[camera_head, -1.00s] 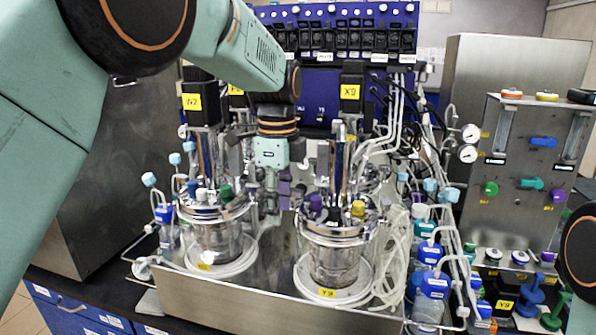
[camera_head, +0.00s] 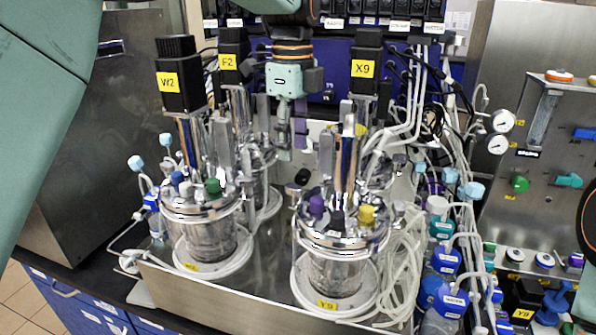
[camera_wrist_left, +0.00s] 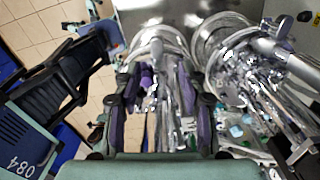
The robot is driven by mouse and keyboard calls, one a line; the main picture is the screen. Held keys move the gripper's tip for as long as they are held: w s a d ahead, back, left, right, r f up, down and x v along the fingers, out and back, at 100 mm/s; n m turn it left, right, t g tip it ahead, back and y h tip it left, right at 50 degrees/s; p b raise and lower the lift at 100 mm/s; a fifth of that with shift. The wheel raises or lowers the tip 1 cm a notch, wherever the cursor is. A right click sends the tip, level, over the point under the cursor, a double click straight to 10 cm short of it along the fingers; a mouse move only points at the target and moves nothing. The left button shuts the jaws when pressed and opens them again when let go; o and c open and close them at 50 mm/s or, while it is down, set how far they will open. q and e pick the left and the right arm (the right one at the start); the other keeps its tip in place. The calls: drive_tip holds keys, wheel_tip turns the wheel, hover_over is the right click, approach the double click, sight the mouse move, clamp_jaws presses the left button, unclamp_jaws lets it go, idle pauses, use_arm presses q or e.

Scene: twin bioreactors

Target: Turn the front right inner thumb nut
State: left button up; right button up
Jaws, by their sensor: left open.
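The front right bioreactor (camera_head: 340,234) is a glass vessel with a metal lid, bearing a purple cap (camera_head: 317,207), a yellow cap (camera_head: 366,214) and a chrome column. The front right inner thumb nut is too small to pick out among its lid fittings. My left gripper (camera_head: 291,152) hangs behind and between the two front vessels, pointing down, open and empty. In the left wrist view its purple-padded fingers (camera_wrist_left: 160,88) are spread, with metal fittings and a purple part seen between them. My right gripper is not in view.
The front left bioreactor (camera_head: 206,232) stands close by, with blue, white and green caps. Tall black motor heads (camera_head: 180,78) rise behind. White tubing (camera_head: 397,265) and blue-capped bottles (camera_head: 447,262) crowd the right. The steel tray's front edge (camera_head: 240,307) is clear.

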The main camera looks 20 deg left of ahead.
sight(291, 186)
use_arm(q)
drive_tip(key=shift+s+a+f, duration=0.25)
drive_tip(key=shift+a+f, duration=0.5)
drive_tip(key=shift+a, duration=0.1)
drive_tip(key=d+f, duration=0.1)
drive_tip(key=f, duration=0.2)
drive_tip(key=d+f, duration=0.1)
drive_tip(key=shift+d+f+p, duration=0.3)
drive_tip(key=shift+d+p, duration=0.05)
drive_tip(key=shift+p, duration=0.05)
drive_tip(key=shift+a+f, duration=0.45)
drive_tip(key=shift+a, duration=0.2)
drive_tip(key=shift+a+f, duration=0.4)
drive_tip(key=shift+a, duration=0.25)
drive_tip(key=shift+d+r, duration=0.1)
drive_tip(key=shift+d, duration=0.5)
drive_tip(key=shift+c, duration=0.5)
drive_tip(key=shift+d, duration=0.55)
drive_tip(key=c, duration=0.3)
drive_tip(key=shift+a, duration=0.8)
clamp_jaws()
drive_tip(key=shift+d, duration=0.2)
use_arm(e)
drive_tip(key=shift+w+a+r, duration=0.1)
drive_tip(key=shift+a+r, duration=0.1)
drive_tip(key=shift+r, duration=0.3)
